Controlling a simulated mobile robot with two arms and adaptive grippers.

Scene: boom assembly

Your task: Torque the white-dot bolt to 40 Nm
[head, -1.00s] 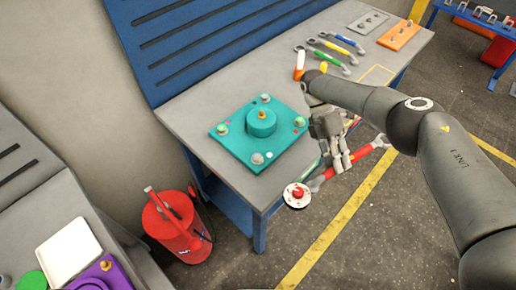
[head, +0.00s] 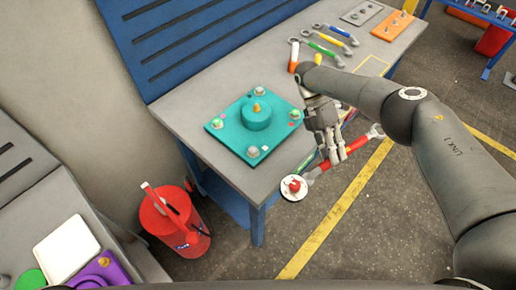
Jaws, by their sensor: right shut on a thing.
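A teal plate (head: 228,145) with a raised round hub lies on the grey workbench (head: 190,117). Bolts sit near its corners with coloured marks beside them. The white dot (head: 264,148) is next to the front bolt (head: 253,152). My right gripper (head: 337,156) is shut on a red wrench (head: 355,145), right of the plate and beyond the bench's front edge. The wrench's grey jaw (head: 376,131) points right. A white disc with a red knob (head: 294,187) is at its left end. The wrench is apart from the bolt. My left gripper is not in view.
Several coloured wrenches (head: 322,47) lie farther back on the bench, near an orange block (head: 395,26) and a grey plate (head: 363,15). A red canister (head: 172,228) stands on the floor at left. A second bench holds a white tray (head: 67,250) and a purple part.

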